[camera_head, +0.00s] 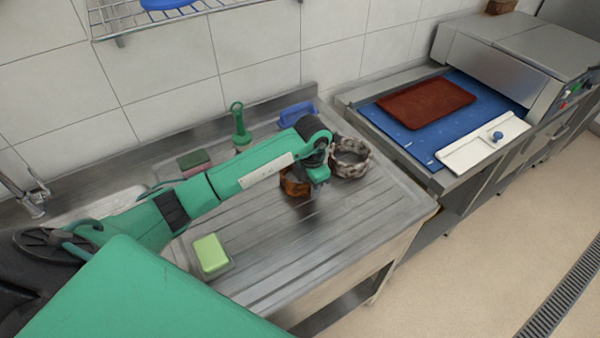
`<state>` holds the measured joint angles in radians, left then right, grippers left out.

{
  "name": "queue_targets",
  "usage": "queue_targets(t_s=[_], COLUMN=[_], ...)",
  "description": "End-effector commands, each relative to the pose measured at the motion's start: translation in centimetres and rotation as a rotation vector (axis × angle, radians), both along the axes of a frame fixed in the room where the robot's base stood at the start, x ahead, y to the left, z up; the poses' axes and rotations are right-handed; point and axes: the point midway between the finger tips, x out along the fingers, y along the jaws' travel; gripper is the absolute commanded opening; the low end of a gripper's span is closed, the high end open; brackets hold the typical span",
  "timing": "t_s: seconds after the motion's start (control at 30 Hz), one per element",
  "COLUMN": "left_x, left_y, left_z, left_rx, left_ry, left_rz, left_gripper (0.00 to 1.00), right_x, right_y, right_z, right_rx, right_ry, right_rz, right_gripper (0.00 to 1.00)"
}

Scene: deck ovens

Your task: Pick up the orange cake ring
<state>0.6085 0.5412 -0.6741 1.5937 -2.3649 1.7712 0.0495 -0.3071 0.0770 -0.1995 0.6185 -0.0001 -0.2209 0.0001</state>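The orange cake ring (293,184) stands on the grooved steel drainboard, partly hidden behind my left arm's wrist. My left gripper (312,188) points down at the ring's right side, close to it or overlapping it. The fingers are small and dark here, so I cannot tell whether they are open, shut or touching the ring. My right gripper is out of view.
A brown slab (425,102) lies on the blue surface at right.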

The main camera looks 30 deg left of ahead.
Motion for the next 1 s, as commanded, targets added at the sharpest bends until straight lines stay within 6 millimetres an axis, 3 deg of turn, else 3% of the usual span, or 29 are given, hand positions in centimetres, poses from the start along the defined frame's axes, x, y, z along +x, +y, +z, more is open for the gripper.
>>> queue_targets(t_s=[0.13, 0.3, 0.77, 1.0], left_x=[0.0, 0.0, 0.1, 0.1], left_y=[0.0, 0.0, 0.0, 0.1], left_z=[0.0, 0.0, 0.4, 3.1], left_rx=[0.0, 0.0, 0.0, 0.001], left_ry=[0.0, 0.0, -0.002, -0.005], left_rz=[0.0, 0.0, 0.0, -0.001], left_gripper=[0.32, 0.0, 0.0, 0.0], right_x=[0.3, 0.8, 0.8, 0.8], right_y=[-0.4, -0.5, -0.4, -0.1], right_z=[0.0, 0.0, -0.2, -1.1], right_rx=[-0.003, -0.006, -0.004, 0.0], right_ry=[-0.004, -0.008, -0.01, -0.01], right_rz=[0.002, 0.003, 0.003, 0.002], right_gripper=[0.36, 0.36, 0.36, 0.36])
